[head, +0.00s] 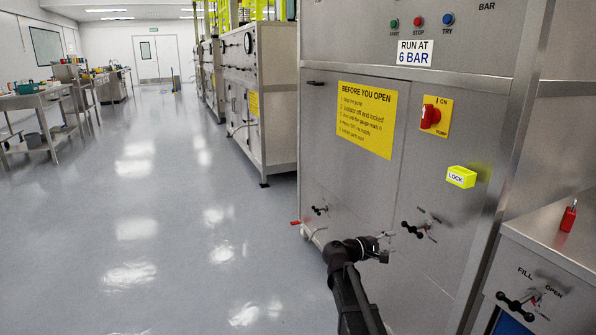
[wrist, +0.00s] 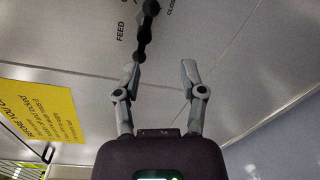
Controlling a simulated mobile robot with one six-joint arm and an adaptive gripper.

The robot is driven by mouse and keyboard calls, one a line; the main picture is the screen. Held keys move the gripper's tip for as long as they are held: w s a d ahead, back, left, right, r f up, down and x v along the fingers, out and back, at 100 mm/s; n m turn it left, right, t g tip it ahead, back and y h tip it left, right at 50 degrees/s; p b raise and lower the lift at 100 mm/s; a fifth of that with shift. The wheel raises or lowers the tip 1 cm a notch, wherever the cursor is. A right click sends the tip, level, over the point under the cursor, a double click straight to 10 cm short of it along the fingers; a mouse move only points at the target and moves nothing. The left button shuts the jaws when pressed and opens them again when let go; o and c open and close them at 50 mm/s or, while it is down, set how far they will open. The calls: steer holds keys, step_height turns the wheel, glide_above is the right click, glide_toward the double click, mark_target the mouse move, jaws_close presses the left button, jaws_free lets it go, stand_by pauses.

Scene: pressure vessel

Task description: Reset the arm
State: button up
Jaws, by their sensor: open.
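My gripper (head: 384,246) is in front of the steel cabinet, at the end of my dark arm. In the wrist view my gripper (wrist: 162,72) is open, with nothing between its two grey fingers. A black valve handle (wrist: 146,32) beside the word FEED rises just beyond the left fingertip; I cannot tell whether they touch. In the head view a black valve handle (head: 412,230) is just up and right of my gripper. Another valve handle (head: 319,210) is farther left on the cabinet.
The cabinet bears a yellow notice (head: 366,118), a red isolator knob (head: 430,116) and a yellow lock box (head: 461,177). At right, a lower unit has a FILL valve handle (head: 515,302) and a red holder (head: 568,216) on top. Open floor (head: 150,240) lies left.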

steer(key=s+a+f+m+g+y, duration=0.2)
steer(key=s+f+y, duration=0.2)
steer(key=s+f, duration=0.2)
steer(key=s+a+f+m+g+y, duration=0.1)
steer(key=s+f+m+g+y, duration=0.1)
steer(key=s+f+m+y, duration=0.3)
steer(key=s+a+f+g+y, duration=0.1)
steer(key=s+a+f+y, duration=0.25)
steer(key=s+a, duration=0.25)
steer(key=s+a+f+g+y, duration=0.1)
steer(key=s+a+f+y, duration=0.1)
steer(key=s+a+y, duration=0.3)
step_height(320, 180, up, 37)
steer(key=h+p, duration=0.1)
steer(key=p, duration=3.7)
steer(key=shift+a+m, duration=0.2)
steer(key=shift+m, duration=0.2)
